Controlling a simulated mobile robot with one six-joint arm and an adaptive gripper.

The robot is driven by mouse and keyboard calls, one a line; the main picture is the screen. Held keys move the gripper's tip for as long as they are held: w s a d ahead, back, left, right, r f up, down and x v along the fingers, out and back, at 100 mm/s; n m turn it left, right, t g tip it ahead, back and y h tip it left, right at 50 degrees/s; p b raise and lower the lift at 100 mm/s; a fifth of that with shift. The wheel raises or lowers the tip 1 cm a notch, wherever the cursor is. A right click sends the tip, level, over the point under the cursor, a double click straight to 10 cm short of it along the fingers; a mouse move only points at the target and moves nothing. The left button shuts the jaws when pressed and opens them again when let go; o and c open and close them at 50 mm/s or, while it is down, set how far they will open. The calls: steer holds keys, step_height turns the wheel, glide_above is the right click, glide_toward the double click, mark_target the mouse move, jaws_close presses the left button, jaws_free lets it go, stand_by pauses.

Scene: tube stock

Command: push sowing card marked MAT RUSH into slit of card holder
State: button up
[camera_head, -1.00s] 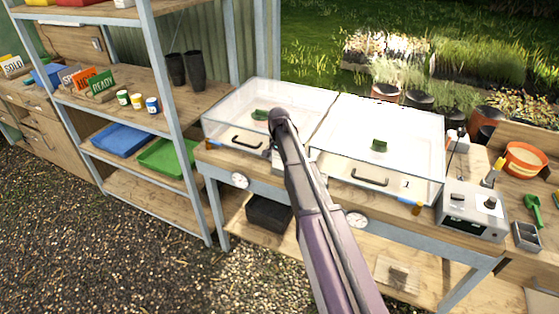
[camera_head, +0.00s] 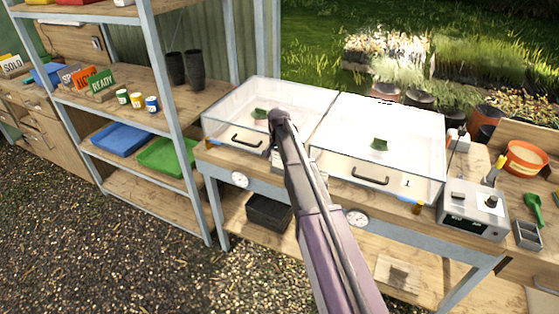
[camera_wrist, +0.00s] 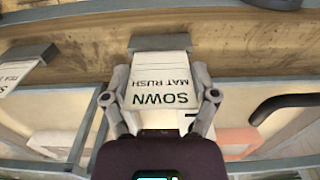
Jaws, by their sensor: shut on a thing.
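The white sowing card (camera_wrist: 165,92), printed SOWN and MAT RUSH, is upside down in the wrist view. My gripper (camera_wrist: 161,72) is shut on it, one finger along each side edge. The card's far edge meets a grey card holder (camera_wrist: 160,42) on the wooden front of the bench. I cannot tell how deep the edge sits in the slit.
Another white card (camera_wrist: 18,74) sits in a grey holder (camera_wrist: 36,52) to the left. A dark handle (camera_wrist: 285,104) is close on the right. Two clear-lidded boxes, the left (camera_head: 235,122) and right (camera_head: 370,160), stand on the bench. A control box (camera_head: 472,211) is further right.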

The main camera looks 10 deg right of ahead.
steer(key=shift+f+b, duration=0.65)
steer(key=o, duration=0.6)
stand_by(0.3)
steer(key=shift+r+p, duration=0.35)
steer(key=shift+r+p, duration=0.7)
steer(key=shift+r, duration=0.25)
steer(key=shift+r+p, duration=2.75)
steer(key=shift+p, duration=0.25)
